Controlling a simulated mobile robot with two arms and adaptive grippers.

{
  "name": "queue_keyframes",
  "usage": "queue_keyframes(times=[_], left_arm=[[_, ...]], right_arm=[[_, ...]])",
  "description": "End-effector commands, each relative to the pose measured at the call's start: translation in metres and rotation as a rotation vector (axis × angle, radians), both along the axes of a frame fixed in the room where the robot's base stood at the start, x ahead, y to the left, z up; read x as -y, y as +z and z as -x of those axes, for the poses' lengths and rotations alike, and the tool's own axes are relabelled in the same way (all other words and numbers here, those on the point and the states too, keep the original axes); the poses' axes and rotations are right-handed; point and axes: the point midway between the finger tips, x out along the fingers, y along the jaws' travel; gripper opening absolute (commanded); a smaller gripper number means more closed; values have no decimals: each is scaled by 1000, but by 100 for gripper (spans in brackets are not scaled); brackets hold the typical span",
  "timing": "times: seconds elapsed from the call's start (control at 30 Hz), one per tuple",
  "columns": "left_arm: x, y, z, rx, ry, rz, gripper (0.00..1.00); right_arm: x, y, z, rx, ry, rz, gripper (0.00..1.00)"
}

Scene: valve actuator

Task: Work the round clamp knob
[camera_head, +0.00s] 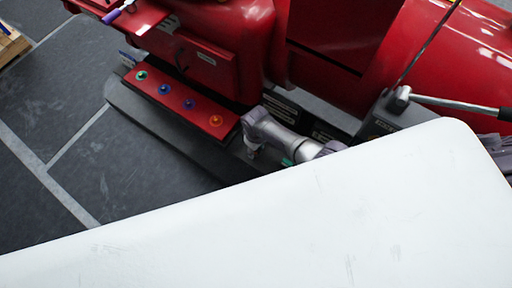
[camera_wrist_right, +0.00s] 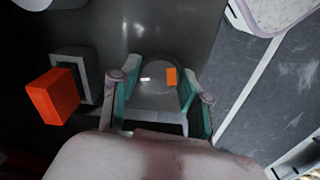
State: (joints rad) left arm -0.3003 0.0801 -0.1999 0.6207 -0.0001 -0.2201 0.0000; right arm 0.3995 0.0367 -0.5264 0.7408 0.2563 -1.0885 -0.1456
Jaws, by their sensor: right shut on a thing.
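In the right wrist view a round grey knob (camera_wrist_right: 155,103) with a small orange mark and a small white mark on it sits between the two teal-padded fingers of my right gripper (camera_wrist_right: 161,88). The fingers are on opposite sides of the knob and shut on it. In the head view a grey arm section (camera_head: 285,138) lies low along the machine's base, with a small teal patch at the white surface's edge. The knob cannot be made out in the head view. My left gripper is not in view.
A large red machine (camera_head: 235,40) fills the back. Its red panel (camera_head: 175,97) bears several coloured buttons. A lever (camera_head: 455,104) with a black grip is at the right. A white surface (camera_head: 300,225) covers the front. In the wrist view an orange block (camera_wrist_right: 53,96) stands left of my gripper.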

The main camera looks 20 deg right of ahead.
Motion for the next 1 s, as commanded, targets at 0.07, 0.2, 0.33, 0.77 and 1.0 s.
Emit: queue_keyframes(times=[0.07,0.2,0.33,0.77,1.0], left_arm=[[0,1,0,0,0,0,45],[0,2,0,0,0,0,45],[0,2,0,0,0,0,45],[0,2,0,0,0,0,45],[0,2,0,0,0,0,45]], right_arm=[[1,0,0,0,-26,1,11],[1,0,0,-1,-57,1,11],[1,0,0,-1,-70,1,11],[1,0,0,-1,-71,1,56],[0,0,0,-1,-70,1,71]])
